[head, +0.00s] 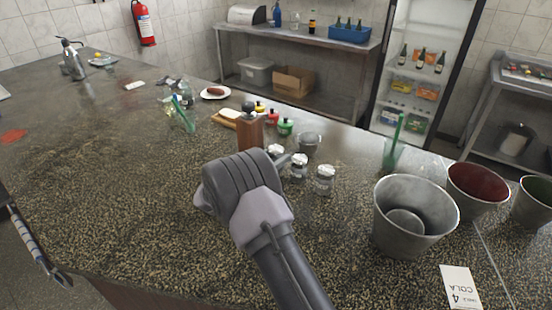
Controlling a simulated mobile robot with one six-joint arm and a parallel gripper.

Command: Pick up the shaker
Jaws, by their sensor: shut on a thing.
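Several small glass shakers with metal tops stand in the middle of the counter. The leftmost shaker (275,149) is at the tip of my gripper (279,159), partly hidden by it. My gripper is shut on this shaker, as far as the partly hidden jaws show. I cannot tell whether the shaker is off the counter. A second shaker (298,165) and a third shaker (325,179) stand just to the right, apart from the gripper. A wooden mill (249,132) with a dark top stands upright just behind my gripper.
Red (272,118) and green (285,127) bottles and a small metal cup (308,145) stand close behind. A large metal bucket (414,215) and a red-lined bucket (477,190) stand at right, near a card (460,287).

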